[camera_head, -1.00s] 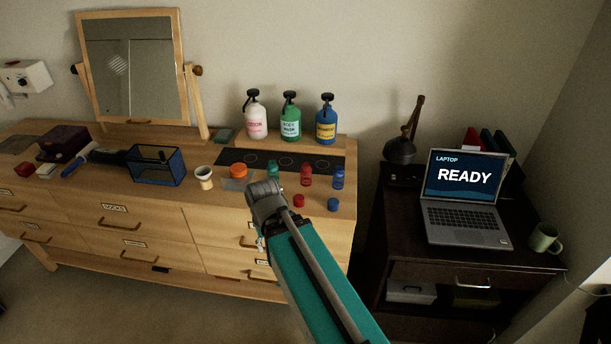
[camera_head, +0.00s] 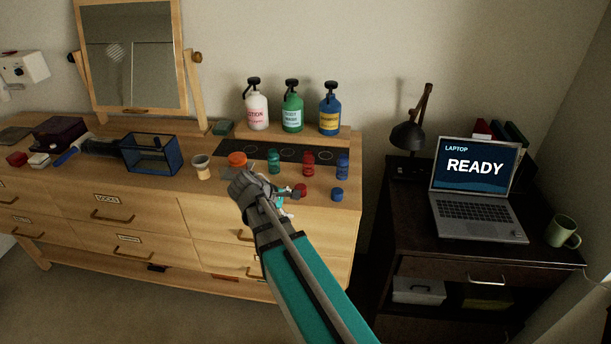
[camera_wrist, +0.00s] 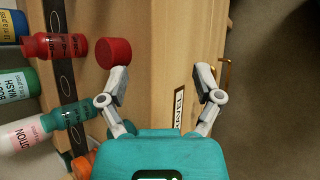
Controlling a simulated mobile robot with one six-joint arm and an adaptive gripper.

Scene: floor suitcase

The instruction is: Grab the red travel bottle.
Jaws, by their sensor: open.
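The red travel bottle (camera_head: 308,164) stands on the dresser's dark strip, between a green bottle (camera_head: 274,162) and a blue bottle (camera_head: 342,165). In the wrist view the red bottle (camera_wrist: 55,46) lies at the left, outside my jaws. A red cap (camera_head: 301,190) sits in front of it; in the wrist view the cap (camera_wrist: 113,52) is close to my left fingertip. My gripper (camera_head: 288,193) is over the front part of the dresser top. In the wrist view my gripper (camera_wrist: 161,80) is open, with nothing between its fingers.
A blue cap (camera_head: 337,194) lies right of the red one. An orange lid (camera_head: 237,159) and a white cup (camera_head: 201,167) stand left. Pump bottles (camera_head: 292,110) line the back shelf. A laptop (camera_head: 476,190) rests on the dark side table.

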